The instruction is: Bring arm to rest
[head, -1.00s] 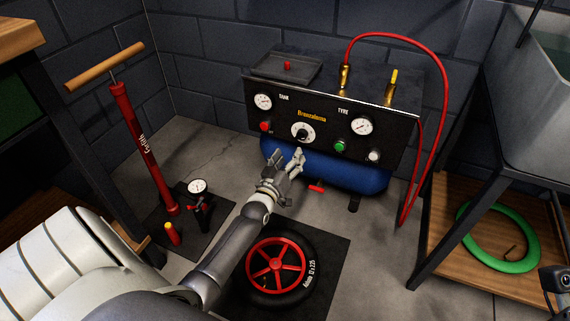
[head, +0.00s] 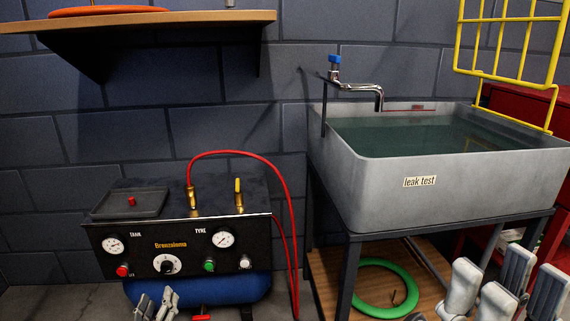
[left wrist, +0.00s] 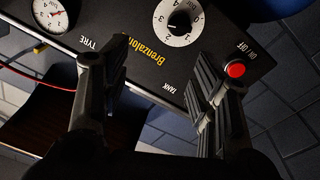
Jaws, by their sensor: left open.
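My left gripper (head: 156,304) is open and empty at the bottom edge of the head view, in front of the lower part of the compressor (head: 180,248). In the left wrist view its two fingers (left wrist: 155,100) are spread, with the compressor panel (left wrist: 145,50) beyond them, seen upside down. The dial (left wrist: 180,25) shows between the fingers and the red button (left wrist: 235,69) beside the right one. My right gripper (head: 505,290) is at the bottom right, in front of the sink stand, with its fingers apart and nothing visible between them. Both arms are mostly out of frame.
The grey leak test sink (head: 375,190) holds water and stands on a dark frame. A green ring (head: 375,307) lies on its lower wooden shelf. A red hose (head: 290,215) arcs from the compressor. A wooden wall shelf (head: 190,18) and yellow wire rack (head: 515,85) are above.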

